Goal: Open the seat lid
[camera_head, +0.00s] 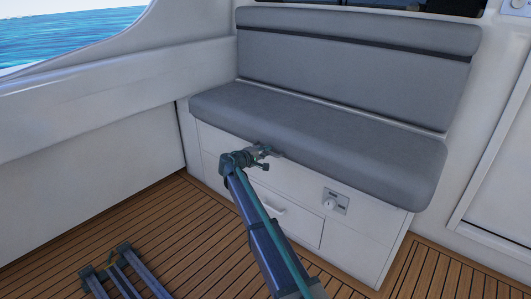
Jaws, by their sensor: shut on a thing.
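The seat lid (310,125) is a long grey cushion on top of a white seat box (360,242). It lies flat, with no gap visible between it and the box. My gripper (268,151) is at the front lower edge of the cushion, left of its middle. It is shut on the front edge of the seat lid. The fingertips are small in the picture and partly hidden against the cushion's underside.
A grey backrest (350,60) stands behind the seat. The box front has a drawer handle (270,206) and a small latch panel (335,203). A white wall (80,140) bounds the left side. The wooden deck (190,235) is open in front, apart from my own parts.

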